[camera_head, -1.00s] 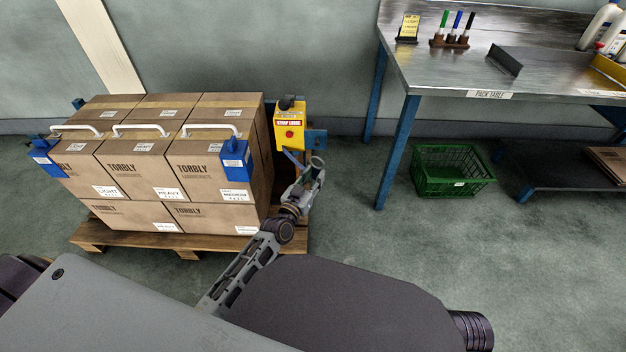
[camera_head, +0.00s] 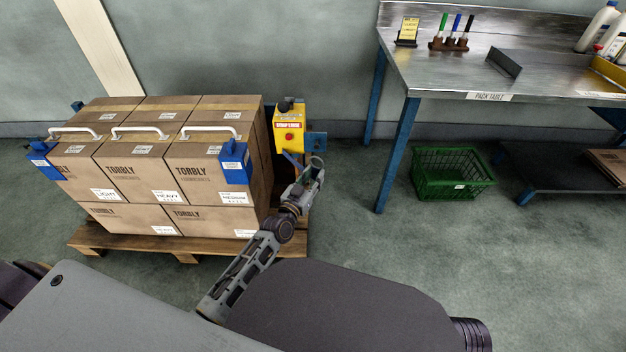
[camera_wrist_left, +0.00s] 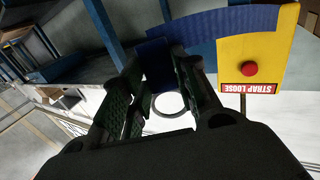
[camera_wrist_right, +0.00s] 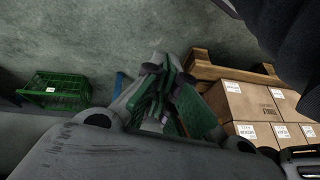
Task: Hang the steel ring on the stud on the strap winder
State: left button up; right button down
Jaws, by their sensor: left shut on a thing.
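The steel ring (camera_head: 317,161) shows as a thin grey loop at the tip of my left gripper (camera_head: 308,180), just below and right of the yellow strap winder (camera_head: 290,129). In the left wrist view the ring (camera_wrist_left: 172,104) lies between the fingers of my left gripper (camera_wrist_left: 160,68), which are shut around the ring and the blue strap end (camera_wrist_left: 157,75). The winder (camera_wrist_left: 262,50) is to the right there, with a red button and a STRAP LOOSE label. I cannot make out the stud. My right gripper (camera_wrist_right: 168,72) shows only in its own wrist view, apparently empty; its opening is unclear.
Stacked cartons (camera_head: 150,165) stand on a wooden pallet (camera_head: 180,249) left of the winder, with blue corner pieces (camera_head: 235,162). A pack table (camera_head: 450,75) and a green crate (camera_head: 450,172) are to the right. The floor between pallet and table is clear.

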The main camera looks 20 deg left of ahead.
aim_at(313, 171)
pick_arm(q)
jog(key=shift+w+a, duration=0.1)
jog(key=shift+w, duration=0.35)
jog(key=shift+w+a+b, duration=0.1)
jog(key=shift+w+b, duration=0.15)
jog(key=shift+b, duration=0.15)
jog(key=shift+w, duration=0.1)
pick_arm(e)
jog(key=shift+a+f+y, duration=0.15)
jog(key=shift+f, duration=0.45)
jog(key=shift+a+f+y, duration=0.15)
jog(key=shift+f, duration=0.45)
pick_arm(q)
jog(key=shift+w, duration=0.1)
pick_arm(e)
jog(key=shift+f, duration=0.1)
pick_arm(q)
jog(key=shift+w, duration=0.1)
jog(key=shift+w+a+b, duration=0.15)
jog(key=shift+w+b, duration=0.05)
jog(key=shift+b, duration=0.1)
jog(key=shift+w+f, duration=0.1)
jog(key=shift+w, duration=0.05)
pick_arm(e)
jog(key=shift+w+a+f+t, duration=0.1)
jog(key=shift+f+t, duration=0.05)
jog(key=shift+f, duration=0.2)
jog(key=shift+w+a+f+t, duration=0.1)
jog(key=shift+f+t, duration=0.05)
jog(key=shift+f, duration=0.2)
